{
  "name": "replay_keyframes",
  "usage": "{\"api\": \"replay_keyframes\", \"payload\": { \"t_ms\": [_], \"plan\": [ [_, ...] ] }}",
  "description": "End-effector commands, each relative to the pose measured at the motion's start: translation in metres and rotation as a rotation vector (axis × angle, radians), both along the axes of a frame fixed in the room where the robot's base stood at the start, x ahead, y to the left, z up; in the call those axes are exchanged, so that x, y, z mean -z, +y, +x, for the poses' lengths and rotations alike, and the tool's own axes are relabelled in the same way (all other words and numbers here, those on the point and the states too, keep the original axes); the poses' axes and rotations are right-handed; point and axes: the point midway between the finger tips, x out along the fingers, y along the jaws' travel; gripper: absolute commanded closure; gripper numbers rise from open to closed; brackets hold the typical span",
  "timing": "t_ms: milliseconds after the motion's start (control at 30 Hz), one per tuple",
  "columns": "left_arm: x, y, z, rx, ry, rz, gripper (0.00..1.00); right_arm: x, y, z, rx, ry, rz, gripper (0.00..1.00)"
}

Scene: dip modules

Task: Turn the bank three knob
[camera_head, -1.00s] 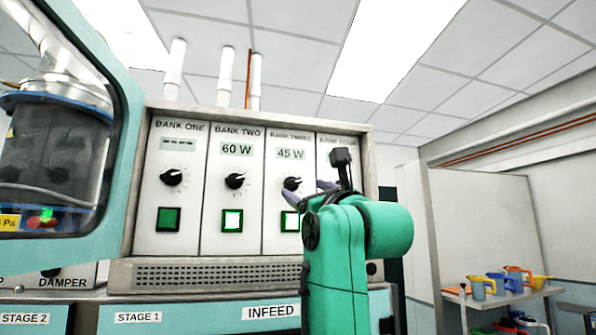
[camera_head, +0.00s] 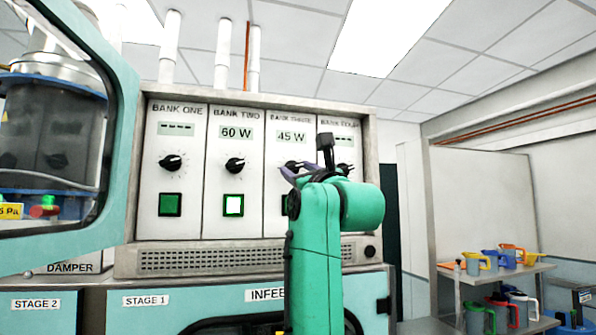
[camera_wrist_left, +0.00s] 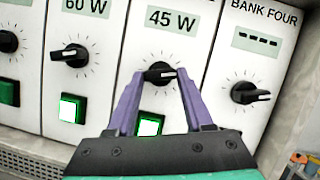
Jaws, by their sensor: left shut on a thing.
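The bank three knob (camera_head: 292,165) is a small black dial on the white panel under a display reading 45 W (camera_head: 291,136). In the head view my arm hides part of it. In the left wrist view the knob (camera_wrist_left: 159,73) sits between the purple fingertips of my left gripper (camera_wrist_left: 159,77), which is shut on it. The knob's pale pointer mark points to the right there. My left gripper also shows in the head view (camera_head: 289,173) at the knob. The bank three button (camera_wrist_left: 149,125) below is lit green. My right gripper is not in view.
The bank two knob (camera_head: 235,165) is to the left, under a 60 W display. The bank four knob (camera_wrist_left: 250,93) is close on the right, under a dashed display. A glass-fronted teal door (camera_head: 125,150) stands at left. A shelf with jugs (camera_head: 500,268) is at right.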

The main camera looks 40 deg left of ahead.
Motion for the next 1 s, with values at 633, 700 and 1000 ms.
{"api": "replay_keyframes", "payload": {
  "t_ms": [633,700,1000],
  "plan": [
    [0.002,0.002,-0.005,0.002,0.328,0.236,1.0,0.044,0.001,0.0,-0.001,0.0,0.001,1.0],
    [0.002,0.002,-0.006,0.002,0.381,0.274,1.0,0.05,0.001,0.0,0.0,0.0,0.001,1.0],
    [-0.001,0.003,-0.007,0.0,0.589,0.417,1.0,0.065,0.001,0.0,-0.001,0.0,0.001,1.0]
  ]
}}
